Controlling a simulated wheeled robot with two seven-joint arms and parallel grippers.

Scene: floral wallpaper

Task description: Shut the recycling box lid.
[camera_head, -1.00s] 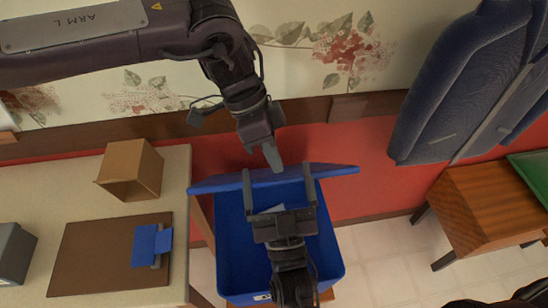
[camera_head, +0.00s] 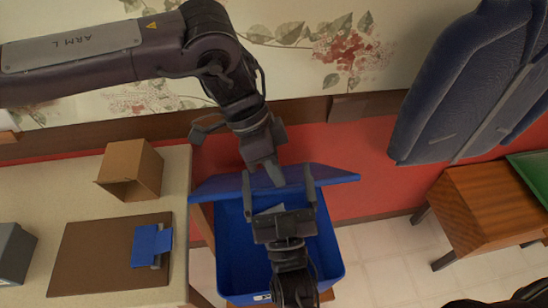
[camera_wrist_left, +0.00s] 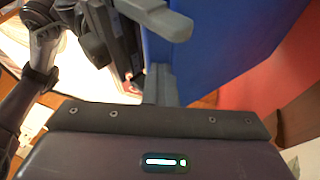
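The blue recycling box (camera_head: 231,262) stands on the floor, with a pale item inside. Its blue lid (camera_head: 338,177) is raised, seen nearly edge-on along the box's wall side. My left gripper (camera_head: 270,174) is at the lid's upper edge, with a fingertip overlapping the lid in the head view; contact cannot be told. In the left wrist view its two fingers (camera_wrist_left: 160,58) are apart, with the lid (camera_wrist_left: 215,45) beside them. My right gripper (camera_head: 279,188) is open and empty above the box, its fingers reaching up in front of the lid.
A table (camera_head: 60,189) at left holds a cardboard box (camera_head: 132,170), a brown board (camera_head: 85,256) and a blue item (camera_head: 151,245). A dark blue chair (camera_head: 440,110) and a wooden cabinet (camera_head: 485,215) stand at right. The red and floral wall is close behind the lid.

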